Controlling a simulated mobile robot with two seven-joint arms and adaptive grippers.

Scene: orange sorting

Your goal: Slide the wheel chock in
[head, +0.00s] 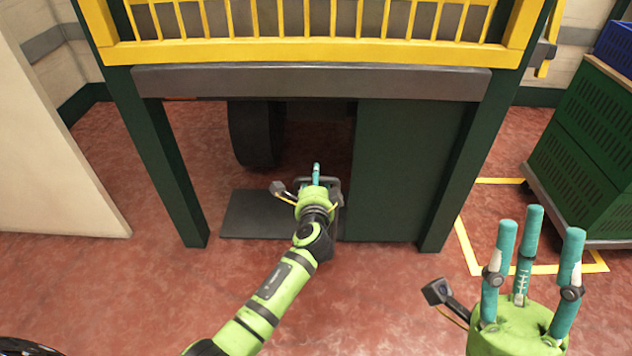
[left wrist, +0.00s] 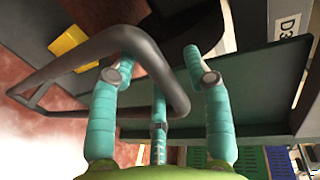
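A dark grey, low block (head: 255,214), apparently the wheel chock, lies on the red floor in front of a dark wheel (head: 255,135). My left gripper (head: 316,172) is beside its right end, under the grey beam. A dark tubular handle loop (left wrist: 175,92) crosses between the left gripper's fingers in the left wrist view; its join to the block is hidden by my arm. The left gripper (left wrist: 160,50) has its fingers apart around the bar, with a gap between the tips. My right gripper (head: 534,235) is open and empty at the lower right.
A green frame with a yellow railing (head: 320,50) and grey beam (head: 310,82) overhangs the left gripper. A green panel (head: 400,170) stands just to its right. Green crates (head: 585,130) stand at far right beside yellow floor tape (head: 470,250). The front floor is clear.

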